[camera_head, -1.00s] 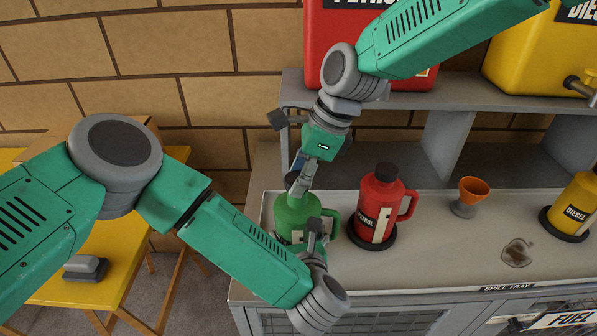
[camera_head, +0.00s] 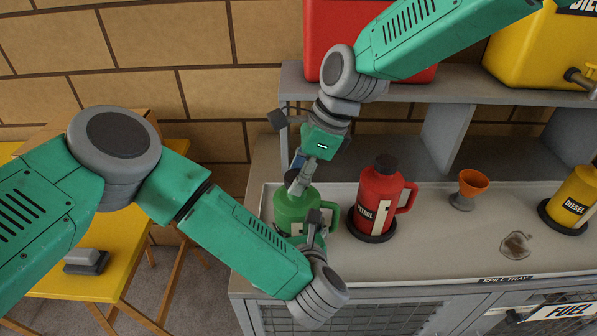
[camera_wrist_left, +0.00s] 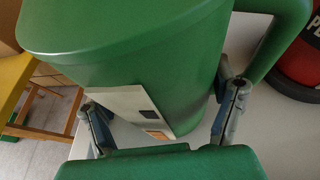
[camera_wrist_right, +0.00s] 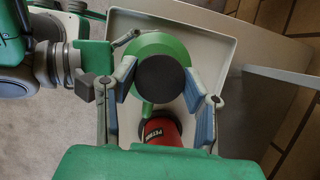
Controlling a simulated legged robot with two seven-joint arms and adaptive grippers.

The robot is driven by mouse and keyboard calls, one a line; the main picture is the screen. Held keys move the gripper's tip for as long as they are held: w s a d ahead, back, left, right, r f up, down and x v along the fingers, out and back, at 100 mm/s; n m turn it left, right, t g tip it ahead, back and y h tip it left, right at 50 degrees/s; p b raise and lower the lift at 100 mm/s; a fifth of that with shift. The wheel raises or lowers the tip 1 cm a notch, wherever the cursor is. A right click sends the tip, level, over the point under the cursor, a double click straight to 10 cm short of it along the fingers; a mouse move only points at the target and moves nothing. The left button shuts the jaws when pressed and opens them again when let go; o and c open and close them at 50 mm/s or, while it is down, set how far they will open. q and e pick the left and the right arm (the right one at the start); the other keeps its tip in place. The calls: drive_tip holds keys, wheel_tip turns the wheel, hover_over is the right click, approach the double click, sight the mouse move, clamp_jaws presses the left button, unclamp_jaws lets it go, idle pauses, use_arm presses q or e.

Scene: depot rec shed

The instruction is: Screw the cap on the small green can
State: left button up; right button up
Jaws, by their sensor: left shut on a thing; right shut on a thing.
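The small green can (camera_head: 292,203) stands upright on the spill tray at its left end, left of the red petrol can. My left gripper (camera_head: 311,228) is shut on the can's body. Its two fingers show on either side of the can (camera_wrist_left: 150,60) in the left wrist view, near a pale label. My right gripper (camera_head: 298,180) is above the can's top, shut on the round black cap (camera_wrist_right: 160,78). The cap hides the can's neck in the right wrist view, so I cannot tell whether they touch.
The red petrol can (camera_head: 381,200) stands close to the right of the green can. An orange funnel cup (camera_head: 470,187) and a yellow diesel can (camera_head: 575,196) are farther right on the spill tray (camera_head: 440,250). A grey shelf (camera_head: 440,92) stands behind.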

drive_tip(key=shift+f, duration=0.3)
use_arm(q)
clamp_jaws()
use_arm(e)
drive_tip(key=m, duration=0.2)
drive_tip(key=m+t, duration=0.1)
drive_tip(key=m, duration=0.1)
drive_tip(key=shift+s+a+t, duration=0.1)
drive_tip(key=shift+s+t, duration=0.05)
drive_tip(key=shift+t, duration=0.15)
use_arm(q)
drive_tip(key=shift+a, duration=0.1)
use_arm(e)
drive_tip(key=shift+m+t+h, duration=0.4)
drive_tip(key=shift+m, duration=0.8)
drive_tip(key=shift+a, duration=0.15)
drive_tip(key=o, duration=0.8)
drive_tip(key=shift+c, duration=0.2)
